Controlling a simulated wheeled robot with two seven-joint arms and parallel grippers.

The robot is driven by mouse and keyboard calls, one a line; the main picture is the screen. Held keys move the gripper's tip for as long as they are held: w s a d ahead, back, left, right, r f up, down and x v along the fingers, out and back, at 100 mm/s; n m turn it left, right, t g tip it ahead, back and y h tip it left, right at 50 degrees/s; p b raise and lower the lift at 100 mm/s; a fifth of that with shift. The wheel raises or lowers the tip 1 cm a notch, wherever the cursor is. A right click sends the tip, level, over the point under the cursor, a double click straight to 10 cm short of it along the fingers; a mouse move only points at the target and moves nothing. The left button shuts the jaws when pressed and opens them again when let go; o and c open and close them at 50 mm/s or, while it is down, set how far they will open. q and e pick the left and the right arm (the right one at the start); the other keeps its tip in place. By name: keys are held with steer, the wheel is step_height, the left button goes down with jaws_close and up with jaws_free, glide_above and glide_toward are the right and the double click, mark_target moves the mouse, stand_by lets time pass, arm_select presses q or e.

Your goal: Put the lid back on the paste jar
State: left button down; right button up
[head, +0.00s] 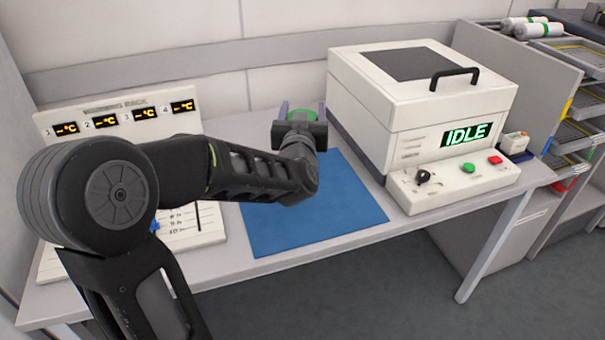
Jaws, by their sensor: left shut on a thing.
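My left gripper (303,107) is at the back edge of the blue mat (315,215), left of the white machine. It is shut on a round green thing, which looks like the paste jar's lid (300,114); its fingers show on either side of it. My own wrist hides what is below and in front of the lid. I cannot tell whether the jar is under it, and no jar shows elsewhere. My right gripper is not in view.
A white box machine (420,115) with a black handle and an IDLE display stands right of the mat. A warming rack (120,115) with several displays stands at the left, partly behind my arm. The mat's visible part is bare. Trolley shelves (575,145) stand far right.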

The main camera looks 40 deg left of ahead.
arm_select(q)
step_height(320, 180, down, 6)
steer(key=shift+r+b, duration=0.15)
steer(key=shift+b, duration=0.35)
steer(key=shift+f+b, duration=0.35)
steer(key=shift+f, duration=1.5)
steer(key=shift+f, duration=0.15)
steer(key=shift+c, duration=1.8)
jaws_free()
